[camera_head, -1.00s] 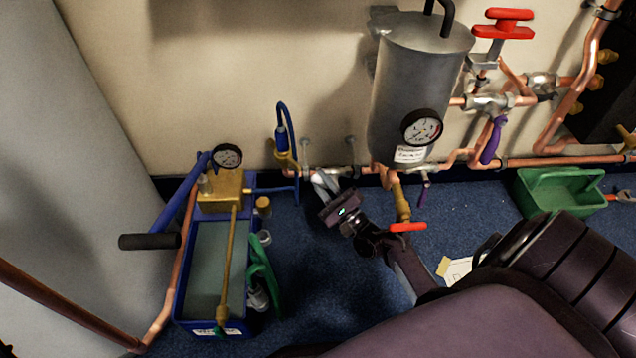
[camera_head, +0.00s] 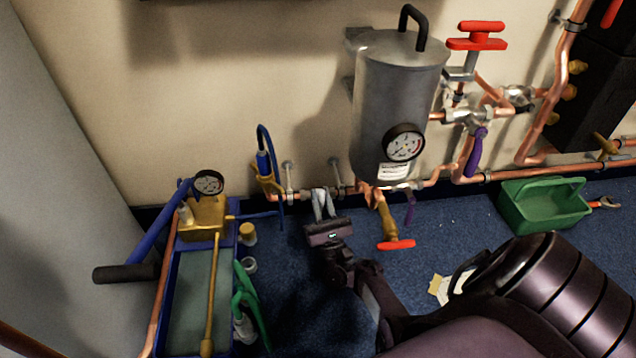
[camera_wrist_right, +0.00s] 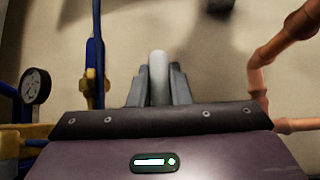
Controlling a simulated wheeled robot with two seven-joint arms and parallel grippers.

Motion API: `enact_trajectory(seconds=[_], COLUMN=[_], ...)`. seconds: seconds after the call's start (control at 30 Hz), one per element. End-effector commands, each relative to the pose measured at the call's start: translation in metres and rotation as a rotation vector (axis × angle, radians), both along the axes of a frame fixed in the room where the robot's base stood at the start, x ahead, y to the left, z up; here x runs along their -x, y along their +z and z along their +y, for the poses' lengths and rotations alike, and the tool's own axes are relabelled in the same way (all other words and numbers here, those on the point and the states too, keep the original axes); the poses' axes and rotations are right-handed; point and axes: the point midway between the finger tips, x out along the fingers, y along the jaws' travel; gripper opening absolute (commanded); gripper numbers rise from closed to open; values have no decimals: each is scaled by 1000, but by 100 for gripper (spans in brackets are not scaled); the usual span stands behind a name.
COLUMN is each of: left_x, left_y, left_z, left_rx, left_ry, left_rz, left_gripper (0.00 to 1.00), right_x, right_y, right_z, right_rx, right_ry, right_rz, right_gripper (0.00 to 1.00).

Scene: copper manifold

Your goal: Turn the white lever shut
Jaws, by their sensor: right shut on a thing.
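The white lever (camera_wrist_right: 158,75) shows in the right wrist view as a rounded white bar standing upright between my two grey fingers. My right gripper (camera_wrist_right: 157,88) is shut on it. In the head view my right gripper (camera_head: 321,203) is at the low copper pipe by the wall, with its fingers pointing up the picture toward the pipe. The fingers hide most of the lever there, and its valve is hard to make out. My left gripper is not in view.
Left of the gripper are a blue hose with brass fitting (camera_head: 266,178) and a blue pump box (camera_head: 165,310) with a gauge. To the right are a red-handled valve (camera_head: 397,244), a grey cylinder (camera_head: 395,90), a purple lever (camera_head: 477,152) and a green tray (camera_head: 545,208).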

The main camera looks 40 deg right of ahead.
Motion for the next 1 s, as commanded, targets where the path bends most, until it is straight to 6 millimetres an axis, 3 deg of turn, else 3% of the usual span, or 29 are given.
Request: enact_trajectory(seconds=[0.6,0.63,0.77,1.0], left_x=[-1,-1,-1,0], left_y=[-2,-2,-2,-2], left_z=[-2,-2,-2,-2], left_rx=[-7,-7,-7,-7], left_ry=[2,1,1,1], left_rz=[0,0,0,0], left_gripper=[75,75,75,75], right_x=[2,2,2,2], right_y=[1,1,1,0], right_z=[-4,-5,-4,-3], right_rx=[-42,-42,-40,-38], right_ry=[-2,-2,-2,-1], right_rz=[-28,-28,-28,-25], right_gripper=[0,19,36,39])
